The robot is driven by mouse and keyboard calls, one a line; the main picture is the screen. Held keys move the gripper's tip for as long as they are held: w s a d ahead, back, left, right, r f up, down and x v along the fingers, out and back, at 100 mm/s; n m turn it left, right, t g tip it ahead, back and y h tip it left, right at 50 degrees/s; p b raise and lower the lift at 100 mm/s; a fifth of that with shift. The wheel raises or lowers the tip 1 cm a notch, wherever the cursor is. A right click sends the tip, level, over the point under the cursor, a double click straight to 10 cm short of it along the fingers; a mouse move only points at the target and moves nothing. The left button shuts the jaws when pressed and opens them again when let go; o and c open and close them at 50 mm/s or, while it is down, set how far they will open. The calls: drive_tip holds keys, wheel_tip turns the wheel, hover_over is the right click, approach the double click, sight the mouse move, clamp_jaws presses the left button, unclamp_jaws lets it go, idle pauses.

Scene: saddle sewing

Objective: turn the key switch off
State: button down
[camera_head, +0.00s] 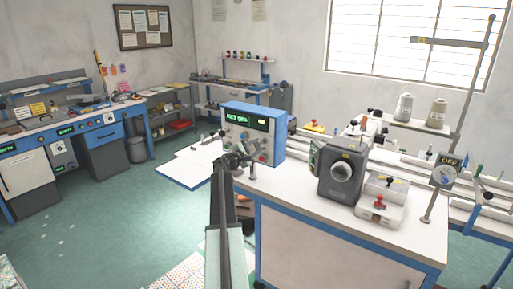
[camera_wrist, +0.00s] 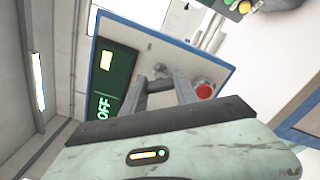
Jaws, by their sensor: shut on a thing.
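The control box (camera_head: 270,146) has a blue frame, a pale front and a dark display with green letters that end in "OFF". It stands on the white bench, and its tilted panel also fills the middle of the wrist view (camera_wrist: 205,62). My gripper (camera_head: 240,158) is at the lower left of the panel. In the wrist view its two grey fingers (camera_wrist: 160,84) reach the panel, closed on the small key switch (camera_wrist: 160,68), which is mostly hidden between the fingertips. The key's angle cannot be read. A red button (camera_wrist: 204,91) sits beside the right finger.
The white bench (camera_head: 325,224) carries a dark grey motor unit (camera_head: 341,174) and a small box with a red knob (camera_head: 381,203) right of the control box. A round dial marked "OFF" (camera_head: 446,172) stands farther right. Open green floor (camera_head: 120,215) lies to the left.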

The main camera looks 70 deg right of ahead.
drive_tip(key=shift+a+f+n, duration=0.1)
drive_tip(key=shift+n, duration=0.8)
drive_tip(key=c, duration=1)
unclamp_jaws()
drive_tip(key=shift+o, duration=0.2)
drive_tip(key=v, duration=0.7)
drive_tip(key=shift+a, duration=0.35)
